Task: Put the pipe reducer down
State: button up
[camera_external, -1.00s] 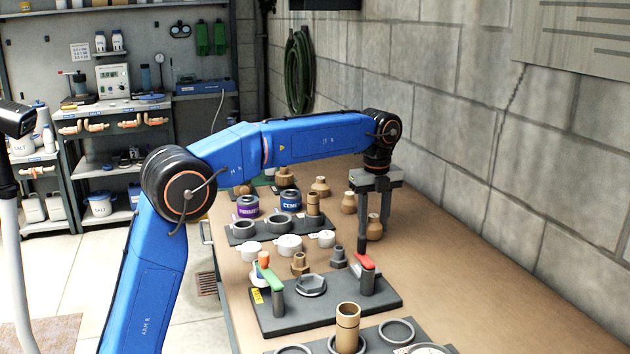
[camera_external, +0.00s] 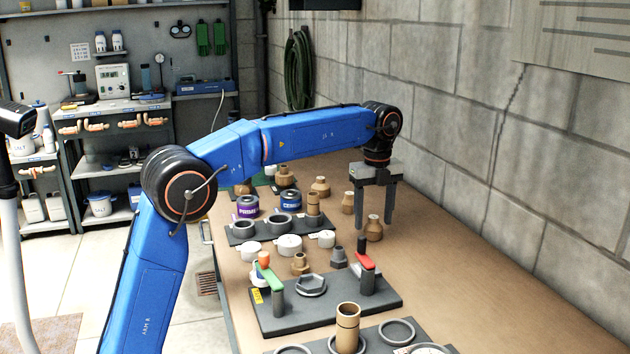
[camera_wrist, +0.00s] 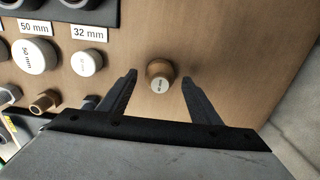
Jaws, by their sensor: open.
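The pipe reducer (camera_external: 374,230), a tan stepped fitting, stands upright on the brown bench. In the wrist view, the reducer (camera_wrist: 160,74) shows from above, with its narrow, pale end towards the camera. My gripper (camera_external: 374,225) is open and empty above it. In the wrist view, my gripper's two dark fingers (camera_wrist: 160,78) are spread on either side of the reducer, with a gap to each.
A grey plate (camera_external: 325,310) with valves and a hex fitting is in front. White caps (camera_external: 288,243) and brown fittings (camera_external: 300,263) stand to the left. Another brown fitting (camera_external: 347,203) stands behind. The bench to the right, towards the block wall (camera_external: 520,150), is clear.

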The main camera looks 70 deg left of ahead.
aim_at(373, 217)
notch_tip(373, 217, up, 10)
dwell(0.4)
jog(key=s+d+r+n, duration=0.1)
jog(key=s+d+r, duration=0.2)
jog(key=s+d, duration=0.5)
jog(key=s+d+r+n, duration=0.2)
jog(key=s+d, duration=0.1)
jog(key=s, duration=0.9)
jog(key=s+d+f+n+t+h, duration=0.1)
jog(key=s+d+f, duration=0.15)
jog(key=s, duration=0.45)
jog(key=s+d+f+n, duration=0.1)
jog(key=s+d, duration=0.2)
jog(key=s, duration=0.4)
jog(key=s+d+f+n+t+h, duration=0.1)
jog(key=s+d+f, duration=0.15)
jog(key=s, duration=0.45)
jog(key=s+f+n+t+y, duration=0.1)
jog(key=f+n, duration=0.5)
jog(key=f, duration=0.6)
jog(key=s+f+n+t+y, duration=0.1)
jog(key=s+f+n, duration=0.3)
jog(key=f, duration=0.9)
jog(key=shift+s+f+n+t, duration=0.2)
jog(key=shift+n+t, duration=0.2)
jog(key=shift+n, duration=0.6)
